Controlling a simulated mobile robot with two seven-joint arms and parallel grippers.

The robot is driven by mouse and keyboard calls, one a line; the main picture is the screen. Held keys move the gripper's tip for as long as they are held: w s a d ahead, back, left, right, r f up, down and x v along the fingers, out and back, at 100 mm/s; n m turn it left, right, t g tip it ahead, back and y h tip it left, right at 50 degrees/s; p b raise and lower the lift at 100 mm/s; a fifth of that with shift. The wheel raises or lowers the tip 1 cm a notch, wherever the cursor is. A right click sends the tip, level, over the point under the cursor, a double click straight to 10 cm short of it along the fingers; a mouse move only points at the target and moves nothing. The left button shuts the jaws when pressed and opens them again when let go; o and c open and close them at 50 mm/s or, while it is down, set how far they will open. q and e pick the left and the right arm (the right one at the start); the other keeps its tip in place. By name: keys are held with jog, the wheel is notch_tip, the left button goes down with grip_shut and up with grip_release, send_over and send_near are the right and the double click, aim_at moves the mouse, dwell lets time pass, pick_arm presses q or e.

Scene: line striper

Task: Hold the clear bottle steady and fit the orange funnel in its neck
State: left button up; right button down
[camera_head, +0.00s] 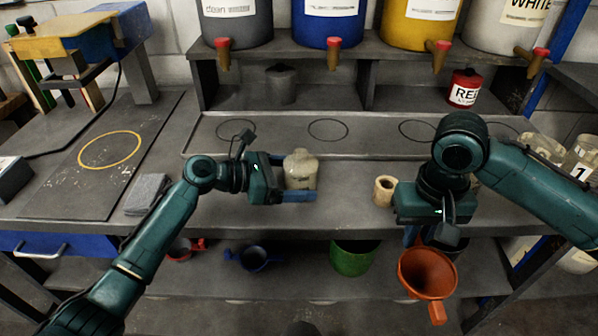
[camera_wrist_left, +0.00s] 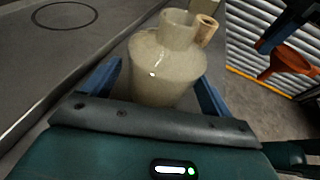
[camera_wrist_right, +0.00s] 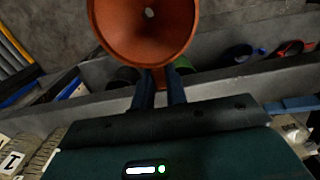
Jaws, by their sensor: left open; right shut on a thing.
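The clear bottle (camera_head: 300,172), cloudy and pale with a short open neck, stands upright on the bench. In the left wrist view the bottle (camera_wrist_left: 168,68) sits between the blue fingers of my left gripper (camera_wrist_left: 160,88). These fingers are open, one on each side; I cannot tell whether either touches it. The orange funnel (camera_head: 427,272) is held by my right gripper (camera_head: 411,237) in front of the bench edge, well right of the bottle. Its wide mouth faces up and its spout points down. In the right wrist view the shut fingers (camera_wrist_right: 160,88) grip its rim side.
A tan cup (camera_head: 384,190) stands on the bench between the bottle and my right arm. Coloured funnels and a green container (camera_head: 353,257) are on the lower shelf. A red tin (camera_head: 464,88) and large drums stand at the back.

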pick_arm(q)
jog(key=c, duration=0.8)
